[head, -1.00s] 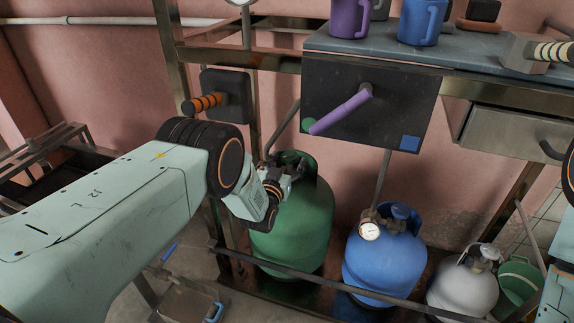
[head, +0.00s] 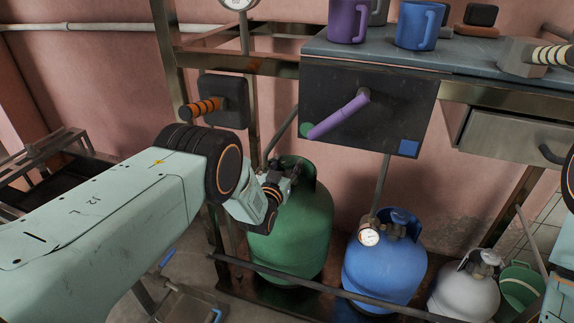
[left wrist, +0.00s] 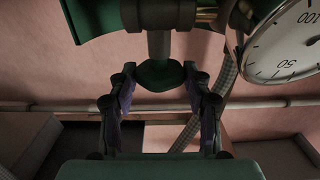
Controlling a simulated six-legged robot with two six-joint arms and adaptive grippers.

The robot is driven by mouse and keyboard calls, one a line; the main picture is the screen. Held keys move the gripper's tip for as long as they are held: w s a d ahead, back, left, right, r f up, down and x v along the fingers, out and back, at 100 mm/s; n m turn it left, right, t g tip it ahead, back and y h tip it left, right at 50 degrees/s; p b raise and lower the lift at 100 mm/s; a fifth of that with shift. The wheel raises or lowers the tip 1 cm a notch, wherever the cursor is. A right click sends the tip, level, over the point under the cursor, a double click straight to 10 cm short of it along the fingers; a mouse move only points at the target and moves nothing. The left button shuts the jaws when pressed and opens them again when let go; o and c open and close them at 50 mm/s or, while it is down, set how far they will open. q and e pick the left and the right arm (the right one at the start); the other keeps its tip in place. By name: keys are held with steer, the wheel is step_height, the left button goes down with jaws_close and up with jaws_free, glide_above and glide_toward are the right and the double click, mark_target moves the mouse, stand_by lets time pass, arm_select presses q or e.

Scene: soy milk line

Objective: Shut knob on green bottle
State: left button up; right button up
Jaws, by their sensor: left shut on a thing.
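The green bottle (head: 300,235) stands upright on the lower shelf behind a rail, left of a blue bottle. My left gripper (head: 284,178) is at its top, beside the collar, and hides most of the valve in the head view. In the left wrist view a dark green knob (left wrist: 158,74) on a grey stem sits between the fingertips of my left gripper (left wrist: 160,80), which are shut on it. A round white gauge (left wrist: 287,45) is close on the right there. My right gripper is not in view.
A blue bottle (head: 385,265) with a gauge and a white bottle (head: 465,293) stand to the right. A metal rail (head: 300,284) crosses in front.

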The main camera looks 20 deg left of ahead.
arm_select(q)
steer(key=shift+a+m+h, duration=0.1)
steer(key=shift+m+h, duration=0.2)
steer(key=shift+h, duration=0.1)
steer(key=shift+c, duration=0.3)
steer(key=h, duration=0.1)
steer(key=m+h, duration=0.1)
steer(key=shift+a+f+m+h, duration=0.1)
steer(key=shift+a+m+h, duration=0.1)
steer(key=shift+m+h, duration=0.1)
steer(key=shift+a+m+g+h, duration=0.1)
steer(key=shift+m+g+h, duration=0.45)
steer(key=shift+m+h, duration=0.5)
steer(key=shift+a+m+g+h, duration=0.1)
steer(key=shift+m+g+h, duration=0.5)
steer(key=shift+h, duration=0.85)
steer(key=shift+m+g+h, duration=0.25)
steer(key=shift+m+h, duration=0.1)
steer(key=shift+h, duration=0.05)
steer(key=o, duration=1.1)
steer(key=shift+w+d, duration=0.1)
steer(key=v, duration=1.2)
